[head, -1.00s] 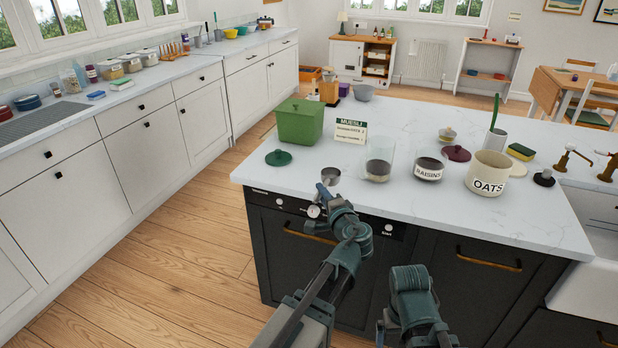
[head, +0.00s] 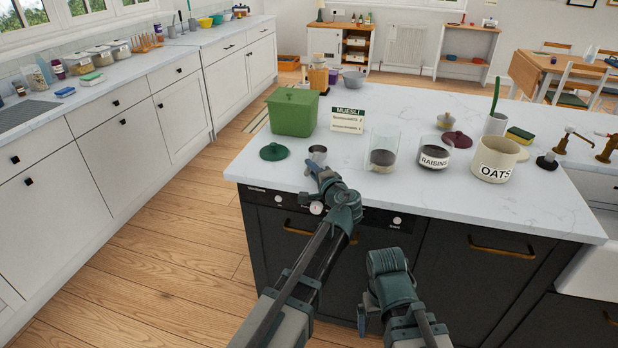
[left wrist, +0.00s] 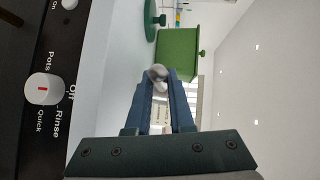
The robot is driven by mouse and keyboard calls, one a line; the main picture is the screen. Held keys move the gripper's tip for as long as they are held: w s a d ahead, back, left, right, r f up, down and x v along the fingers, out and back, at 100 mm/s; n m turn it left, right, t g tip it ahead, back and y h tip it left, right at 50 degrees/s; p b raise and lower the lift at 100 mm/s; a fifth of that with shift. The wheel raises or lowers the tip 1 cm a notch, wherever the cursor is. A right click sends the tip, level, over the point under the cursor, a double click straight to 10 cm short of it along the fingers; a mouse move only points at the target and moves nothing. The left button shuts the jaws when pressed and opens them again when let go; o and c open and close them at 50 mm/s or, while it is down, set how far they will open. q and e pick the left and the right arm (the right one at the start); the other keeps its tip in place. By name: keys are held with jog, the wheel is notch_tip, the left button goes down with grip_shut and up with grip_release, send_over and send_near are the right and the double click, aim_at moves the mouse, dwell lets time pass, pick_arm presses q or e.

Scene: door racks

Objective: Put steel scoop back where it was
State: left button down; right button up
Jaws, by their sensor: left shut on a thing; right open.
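The steel scoop (head: 317,152) is a small grey metal cup in the head view, over the front left part of the island top. My left gripper (head: 314,170) is shut on it; I cannot tell whether the cup touches the counter. In the left wrist view the scoop's shiny grey metal (left wrist: 158,74) shows between the fingertips (left wrist: 157,85). My right gripper (head: 388,265) is low in front of the island, empty and open, with its fingertips mostly hidden. A glass jar with dark contents (head: 383,155), a raisins jar (head: 433,160) and an oats jar (head: 495,162) stand to the right.
A green lid (head: 275,152) lies left of the scoop, with a green bin (head: 294,112) behind it. A muesli card (head: 347,121) stands behind. A dark red lid (head: 457,140) lies behind the raisins jar. The island's front edge is close below my left gripper.

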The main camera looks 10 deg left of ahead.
pick_arm(q)
notch_tip(320, 180, down, 2)
jog(key=shift+f+b, duration=0.2)
jog(key=shift+b, duration=0.55)
jog(key=shift+r, duration=0.15)
pick_arm(e)
jog(key=shift+w+a+f, duration=0.1)
jog(key=shift+a+f, duration=0.05)
jog(key=shift+f, duration=0.4)
jog(key=shift+a+f, duration=0.15)
jog(key=shift+f, duration=0.35)
jog(key=shift+f, duration=0.1)
pick_arm(q)
jog(key=shift+f, duration=0.25)
jog(key=c, duration=1.1)
grip_release()
jog(key=shift+r, duration=0.1)
